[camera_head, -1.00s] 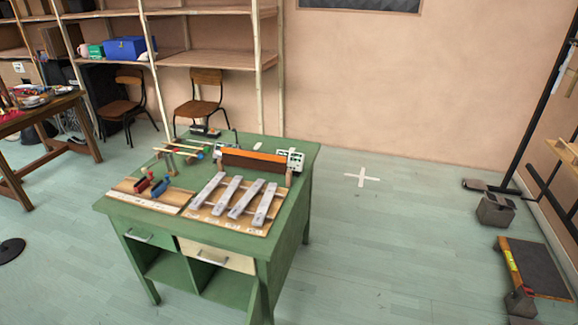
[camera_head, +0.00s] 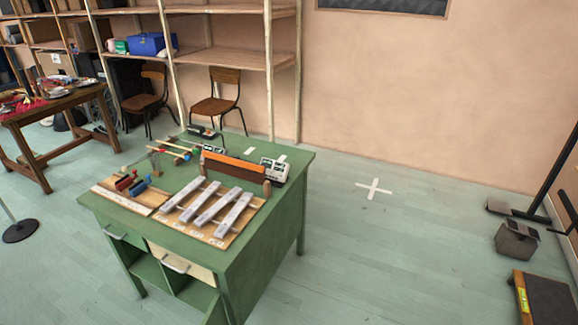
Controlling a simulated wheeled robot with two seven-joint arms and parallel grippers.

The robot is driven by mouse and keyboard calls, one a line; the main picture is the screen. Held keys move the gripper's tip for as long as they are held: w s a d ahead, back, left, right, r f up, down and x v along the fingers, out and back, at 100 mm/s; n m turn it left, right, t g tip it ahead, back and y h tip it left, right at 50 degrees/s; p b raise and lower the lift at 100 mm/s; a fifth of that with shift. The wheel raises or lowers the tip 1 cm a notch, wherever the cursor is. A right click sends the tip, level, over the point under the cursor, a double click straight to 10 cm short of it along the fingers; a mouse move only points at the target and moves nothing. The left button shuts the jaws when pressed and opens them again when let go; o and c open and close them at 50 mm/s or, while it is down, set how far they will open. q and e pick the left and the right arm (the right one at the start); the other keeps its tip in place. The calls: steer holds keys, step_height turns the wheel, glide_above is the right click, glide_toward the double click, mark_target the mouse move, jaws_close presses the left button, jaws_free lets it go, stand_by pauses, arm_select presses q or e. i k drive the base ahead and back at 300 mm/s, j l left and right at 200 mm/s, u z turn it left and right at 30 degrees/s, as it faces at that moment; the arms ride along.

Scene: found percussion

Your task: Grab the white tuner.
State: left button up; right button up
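A small white device with a dark panel (camera_head: 274,170), which looks like the tuner, sits on the green table at its far right. It is just right of the orange-brown bar, whose end stands close to it. A second small pale device (camera_head: 214,148) lies behind the bar, partly hidden by it; I cannot tell at this size exactly what it is. Neither of my grippers is in view.
The green table (camera_head: 262,217) also bears a board with several grey metal bars (camera_head: 208,209), an orange-brown bar (camera_head: 230,166), red and blue clamps (camera_head: 131,184) and mallets (camera_head: 178,145). Two chairs and shelves stand behind. The floor right of the table is clear around a white cross (camera_head: 374,188).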

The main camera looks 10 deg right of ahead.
mark_target(276, 172)
steer(key=i+l+u, duration=0.1)
steer(key=l, duration=0.25)
steer(key=i+l, duration=0.25)
steer(key=i+l+u, duration=0.15)
steer(key=l, duration=0.25)
steer(key=i+l, duration=0.2)
steer(key=l, duration=0.15)
steer(key=i+l+u, duration=0.15)
steer(key=l, duration=0.25)
steer(key=i+l, duration=0.15)
steer(key=l, duration=0.2)
steer(key=u, duration=0.05)
